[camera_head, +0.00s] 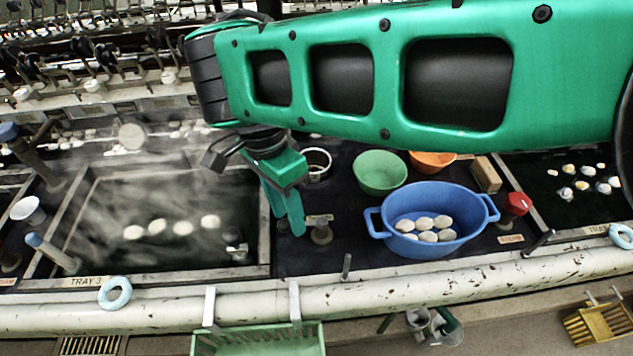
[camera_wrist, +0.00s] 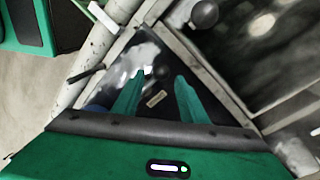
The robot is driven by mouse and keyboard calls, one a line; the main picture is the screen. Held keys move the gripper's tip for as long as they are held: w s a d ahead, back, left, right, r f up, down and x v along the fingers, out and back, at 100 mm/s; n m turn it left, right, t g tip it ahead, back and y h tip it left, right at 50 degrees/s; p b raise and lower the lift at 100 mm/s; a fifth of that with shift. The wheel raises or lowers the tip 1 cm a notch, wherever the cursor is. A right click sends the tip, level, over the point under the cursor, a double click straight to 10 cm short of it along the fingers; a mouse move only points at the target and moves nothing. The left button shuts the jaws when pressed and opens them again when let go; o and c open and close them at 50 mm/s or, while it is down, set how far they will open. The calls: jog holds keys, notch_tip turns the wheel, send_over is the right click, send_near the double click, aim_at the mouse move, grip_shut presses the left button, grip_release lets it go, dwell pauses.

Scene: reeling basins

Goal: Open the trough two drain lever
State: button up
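My gripper (camera_head: 290,228) hangs fingers down over the dark counter, right of the steaming trough. In the wrist view its two fingers (camera_wrist: 160,85) stand apart with nothing held between them. A short dark rod (camera_head: 347,265) stands on the front edge below and right of the gripper; a dark rod (camera_wrist: 85,73) also shows left of the fingers in the wrist view. Another dark rod (camera_head: 539,243) leans on the front edge near the right trough (camera_head: 590,205). I cannot tell which rod is the trough two drain lever, as no label clearly reads two.
A blue basin (camera_head: 382,233) of cocoons, a green bowl (camera_head: 380,173) and an orange bowl (camera_head: 432,160) stand right of the gripper. A red knob (camera_head: 518,204) is farther right. A whitish pipe (camera_head: 450,280) runs along the front. The steaming trough (camera_head: 180,260) lies left.

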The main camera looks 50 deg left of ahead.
jog(key=shift+s+f, duration=0.1)
jog(key=shift+s, duration=0.2)
jog(key=shift+s+r, duration=0.1)
jog(key=shift+r, duration=0.3)
notch_tip(320, 180, up, 10)
jog(key=a, duration=0.2)
jog(key=shift+w, duration=0.2)
jog(key=shift+f, duration=0.1)
